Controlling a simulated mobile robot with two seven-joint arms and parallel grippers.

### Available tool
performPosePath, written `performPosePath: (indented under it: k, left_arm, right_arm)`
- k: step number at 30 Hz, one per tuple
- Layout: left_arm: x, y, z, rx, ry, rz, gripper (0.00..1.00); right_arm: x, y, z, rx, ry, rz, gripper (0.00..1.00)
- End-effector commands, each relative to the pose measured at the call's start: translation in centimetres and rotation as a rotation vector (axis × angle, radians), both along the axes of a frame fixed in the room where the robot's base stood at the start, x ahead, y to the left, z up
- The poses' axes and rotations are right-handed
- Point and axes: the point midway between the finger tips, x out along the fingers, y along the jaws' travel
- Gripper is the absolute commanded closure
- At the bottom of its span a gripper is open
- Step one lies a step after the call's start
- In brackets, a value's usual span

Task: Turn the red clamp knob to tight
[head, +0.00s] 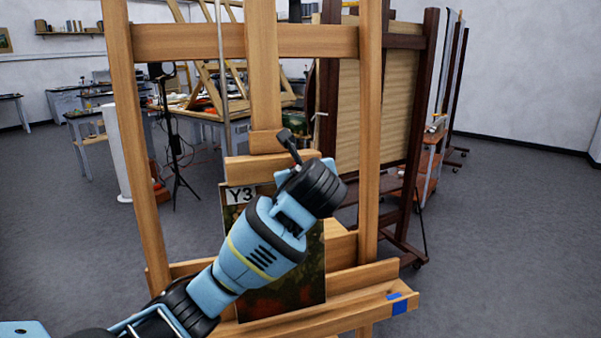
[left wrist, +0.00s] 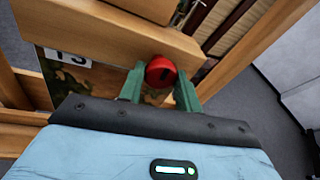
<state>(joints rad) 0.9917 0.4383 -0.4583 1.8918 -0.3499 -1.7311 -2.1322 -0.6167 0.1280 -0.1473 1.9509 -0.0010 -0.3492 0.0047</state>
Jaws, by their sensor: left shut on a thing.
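The red clamp knob (left wrist: 160,72) shows in the left wrist view, on the wooden clamp bar (left wrist: 120,30) of the easel. A dark mark shows on the right part of its face. My left gripper (left wrist: 160,85) has its green fingers on either side of the knob and is shut on it. In the head view my left arm reaches up to the clamp bar (head: 270,167), and its wrist hides the knob and fingers. The painting labelled Y3 (head: 240,197) stands below the bar, partly hidden by my arm. My right gripper is not in view.
The easel's wooden uprights (head: 139,150) stand on both sides of my arm. A lower ledge (head: 345,300) carries a blue patch (head: 399,306). A dark easel (head: 415,150) stands behind at right. Grey floor (head: 510,240) is clear at right.

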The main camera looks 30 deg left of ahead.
Motion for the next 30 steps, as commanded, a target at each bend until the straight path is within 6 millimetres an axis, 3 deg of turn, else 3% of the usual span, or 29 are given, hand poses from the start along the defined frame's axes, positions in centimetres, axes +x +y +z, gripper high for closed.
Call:
performPosePath:
  k: [20, 21, 26, 30]
  left_arm:
    - [0.00, 0.07, 0.20, 0.046, 0.048, -0.009, 0.89]
    - [0.00, 0.06, 0.20, 0.045, 0.048, -0.009, 0.65]
    - [0.00, 0.05, 0.14, 0.044, 0.049, -0.008, 0.45]
    - [0.00, 0.02, 0.09, 0.044, 0.049, -0.009, 0.45]
  right_arm:
    - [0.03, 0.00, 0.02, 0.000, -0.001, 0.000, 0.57]
    - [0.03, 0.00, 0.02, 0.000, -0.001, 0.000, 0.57]
    - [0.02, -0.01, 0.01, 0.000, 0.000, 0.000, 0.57]
    - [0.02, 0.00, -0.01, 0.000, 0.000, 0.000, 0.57]
